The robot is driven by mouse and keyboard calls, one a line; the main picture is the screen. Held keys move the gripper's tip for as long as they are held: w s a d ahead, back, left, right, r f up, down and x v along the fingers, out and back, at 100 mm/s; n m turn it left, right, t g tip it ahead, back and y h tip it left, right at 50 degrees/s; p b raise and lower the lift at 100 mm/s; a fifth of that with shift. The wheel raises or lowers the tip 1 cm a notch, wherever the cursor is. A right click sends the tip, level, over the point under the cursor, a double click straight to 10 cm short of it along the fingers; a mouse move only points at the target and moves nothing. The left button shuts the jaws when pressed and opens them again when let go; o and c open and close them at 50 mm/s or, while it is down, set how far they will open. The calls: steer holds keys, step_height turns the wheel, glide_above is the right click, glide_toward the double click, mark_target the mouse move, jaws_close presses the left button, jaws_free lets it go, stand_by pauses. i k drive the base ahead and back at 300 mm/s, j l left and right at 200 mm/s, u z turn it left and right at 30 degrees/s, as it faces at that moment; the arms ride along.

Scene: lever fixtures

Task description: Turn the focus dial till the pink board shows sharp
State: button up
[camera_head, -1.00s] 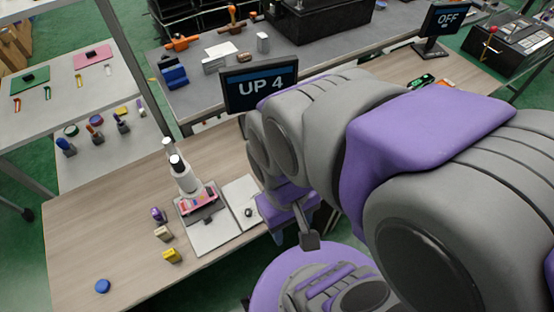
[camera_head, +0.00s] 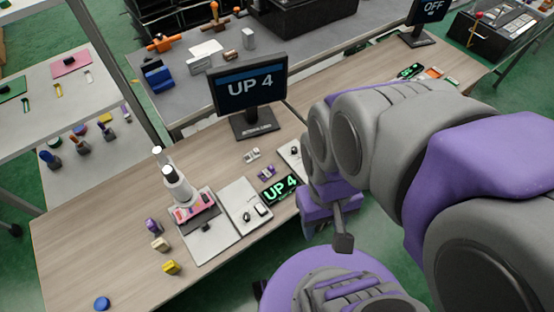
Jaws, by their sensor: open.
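A white microscope (camera_head: 176,184) stands on the wooden table, with a pink board (camera_head: 194,208) on its base. To its right is a white plate with a small dark knob (camera_head: 247,216), which may be the focus dial; I cannot tell for sure. A monitor (camera_head: 248,88) behind reads "UP 4", and a small green-lit display (camera_head: 280,189) also reads "UP 4". My gripper (camera_head: 342,240) is open and apart from these, to the right of the small display near the table's front edge. Its second finger does not show clearly.
Purple, white and yellow blocks (camera_head: 171,267) stand left of the microscope, and a blue disc (camera_head: 102,303) lies at front left. A grey bench (camera_head: 190,105) with tools is behind.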

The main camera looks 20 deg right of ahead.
mark_target(247, 216)
steer(key=u, duration=0.7)
steer(key=k+j, duration=0.15)
steer(key=j, duration=0.25)
steer(key=k+j, duration=0.15)
steer(key=j, duration=0.25)
steer(key=z, duration=0.05)
